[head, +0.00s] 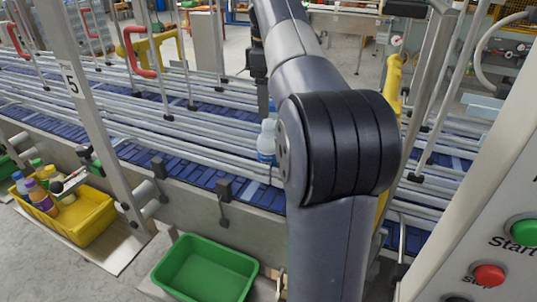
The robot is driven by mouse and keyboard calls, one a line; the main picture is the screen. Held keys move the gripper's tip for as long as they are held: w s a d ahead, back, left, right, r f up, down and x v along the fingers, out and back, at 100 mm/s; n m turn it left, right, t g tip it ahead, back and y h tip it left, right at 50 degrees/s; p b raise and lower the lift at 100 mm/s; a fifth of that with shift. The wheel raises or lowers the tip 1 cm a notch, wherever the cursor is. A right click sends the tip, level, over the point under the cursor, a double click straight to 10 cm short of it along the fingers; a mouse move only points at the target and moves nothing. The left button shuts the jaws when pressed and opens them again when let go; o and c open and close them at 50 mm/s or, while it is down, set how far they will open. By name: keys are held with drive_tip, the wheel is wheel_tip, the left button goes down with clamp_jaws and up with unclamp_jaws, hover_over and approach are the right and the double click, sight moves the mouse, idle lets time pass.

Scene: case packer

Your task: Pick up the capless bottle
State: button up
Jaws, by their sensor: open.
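A clear bottle with a light blue label (266,147) stands upright on the blue conveyor, just left of my arm's elbow. Its upper part is pale and I see no coloured cap on it, but it is small in the picture. My gripper (263,97) hangs down behind my arm, above and slightly beyond the bottle. Only a narrow part of it shows, and it is open. My arm hides the rest of it and part of the bottle's right side. The bottle is not held.
Metal guide rails (180,140) run along the conveyor (200,178). A yellow bin (84,232) holds several bottles; a green bin (205,272) looks empty. A panel with start and stop buttons (490,275) is at right.

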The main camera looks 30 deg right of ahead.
sight(268, 135)
wheel_tip(268, 135, down, 5)
drive_tip(key=shift+d+f+b, duration=0.1)
drive_tip(key=shift+f+b, duration=0.05)
drive_tip(key=shift+b, duration=0.5)
drive_tip(key=shift+w+f+p, duration=0.1)
drive_tip(key=shift+w+f, duration=0.05)
drive_tip(key=shift+f, duration=0.75)
drive_tip(key=shift+w+f+p, duration=0.15)
drive_tip(key=shift+w+f, duration=0.05)
drive_tip(key=shift+f, duration=0.7)
drive_tip(key=shift+w+f+p, duration=0.1)
drive_tip(key=shift+w+f, duration=0.05)
drive_tip(key=shift+f, duration=0.75)
drive_tip(key=shift+c, duration=0.5)
drive_tip(key=c, duration=1.5)
